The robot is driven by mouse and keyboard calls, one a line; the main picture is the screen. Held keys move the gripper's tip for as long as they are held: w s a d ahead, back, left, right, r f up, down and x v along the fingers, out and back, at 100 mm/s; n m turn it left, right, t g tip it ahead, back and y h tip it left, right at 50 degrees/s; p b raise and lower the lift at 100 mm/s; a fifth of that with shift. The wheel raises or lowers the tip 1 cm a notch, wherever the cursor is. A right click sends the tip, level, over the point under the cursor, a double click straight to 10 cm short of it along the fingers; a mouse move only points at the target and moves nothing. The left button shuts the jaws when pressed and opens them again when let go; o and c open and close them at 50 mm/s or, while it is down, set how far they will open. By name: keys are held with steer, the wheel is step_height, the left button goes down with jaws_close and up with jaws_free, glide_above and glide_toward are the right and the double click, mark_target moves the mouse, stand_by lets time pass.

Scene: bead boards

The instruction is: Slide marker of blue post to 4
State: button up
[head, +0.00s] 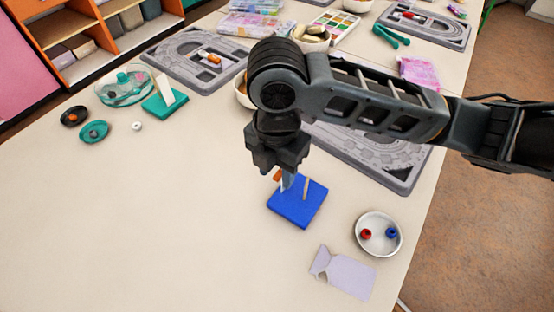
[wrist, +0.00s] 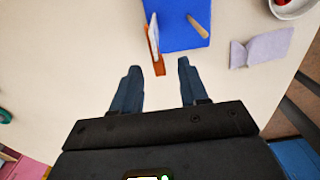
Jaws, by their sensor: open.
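The blue post is a flat blue base (head: 298,206) with a wooden peg (head: 306,188) and an upright white scale strip (head: 284,187) at its left edge. The base also shows at the top of the wrist view (wrist: 182,35), with the peg (wrist: 198,27) and the strip (wrist: 152,52) seen steeply. An orange marker (head: 277,175) sits at the strip, near its upper part; it also shows in the wrist view (wrist: 157,62). My gripper (wrist: 158,68) is open, with the marker between or just beyond its fingertips. The numbers are not readable, and my gripper partly covers the strip in the head view.
A white bowl (head: 379,247) with a red and a blue bead stands right of the base, near a pale lilac cloth-like piece (head: 343,274). A teal post base (head: 170,106) stands at the back left. Grey boards lie behind. The table's left front is clear.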

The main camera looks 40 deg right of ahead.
mark_target(277, 176)
steer(key=shift+c, duration=0.4)
jaws_close()
steer(key=shift+f, duration=0.3)
steer(key=shift+f+b, duration=0.35)
steer(key=shift+b, duration=0.2)
steer(key=shift+f+b, duration=1.5)
steer(key=shift+f, duration=0.35)
steer(key=shift+o, duration=0.2)
jaws_free()
steer(key=shift+r, duration=0.15)
step_height(277, 176, up, 8)
steer(key=shift+f+p, duration=0.2)
steer(key=shift+p, duration=0.15)
